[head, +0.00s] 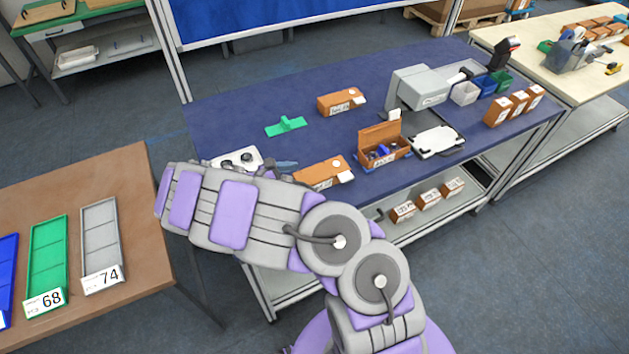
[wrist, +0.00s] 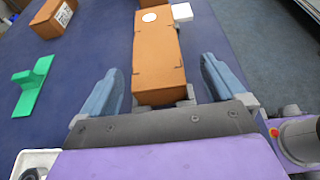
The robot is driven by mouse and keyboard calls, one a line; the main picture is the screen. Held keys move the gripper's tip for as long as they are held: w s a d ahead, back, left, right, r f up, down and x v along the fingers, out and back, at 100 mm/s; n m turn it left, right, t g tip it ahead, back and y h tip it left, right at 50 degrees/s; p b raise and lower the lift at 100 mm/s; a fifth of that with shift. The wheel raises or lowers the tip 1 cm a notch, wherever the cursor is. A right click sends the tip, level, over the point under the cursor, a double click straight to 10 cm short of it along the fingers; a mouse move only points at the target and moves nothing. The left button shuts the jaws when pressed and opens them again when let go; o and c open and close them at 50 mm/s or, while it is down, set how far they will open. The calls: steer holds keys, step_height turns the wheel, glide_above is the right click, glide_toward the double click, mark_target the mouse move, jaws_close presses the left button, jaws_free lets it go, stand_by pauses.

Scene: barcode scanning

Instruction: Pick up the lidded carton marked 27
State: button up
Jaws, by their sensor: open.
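A closed brown carton (head: 322,173) lies near the front edge of the blue-topped bench, partly behind my arm. It has a white label on its side, too small to read. In the wrist view the carton (wrist: 157,55) shows a white round sticker and a white tag at its far end. My gripper (wrist: 161,65) is open, with one blue-grey finger on each side of the carton's near half and gaps on both sides. In the head view my arm hides most of the gripper. A second closed carton (head: 341,101) lies farther back, its label also unreadable.
A green T-shaped piece (head: 286,125) and a white tray (head: 240,159) lie left of the cartons. An open box (head: 383,152) with items, a white pad (head: 437,141) and a grey machine (head: 418,88) stand to the right. Trays occupy the brown table (head: 130,175).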

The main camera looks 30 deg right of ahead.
mark_target(311, 175)
steer(key=x, duration=0.2)
steer(key=b+x, duration=0.1)
steer(key=x, duration=0.2)
steer(key=r+x, duration=0.1)
steer(key=x, duration=0.1)
steer(key=shift+w+d+f+b, duration=0.1)
steer(key=shift+w+d+b, duration=0.05)
steer(key=shift+d+b, duration=0.2)
steer(key=a, duration=0.2)
steer(key=shift+a, duration=0.35)
steer(key=shift+c, duration=0.2)
steer(key=shift+w+a, duration=0.15)
steer(key=shift+a, duration=0.05)
steer(key=shift+c, duration=0.7)
steer(key=shift+d, duration=1.15)
steer(key=c, duration=0.5)
steer(key=shift+d, duration=0.1)
steer(key=shift+c, duration=0.5)
steer(key=shift+a, duration=0.45)
steer(key=c, duration=0.6)
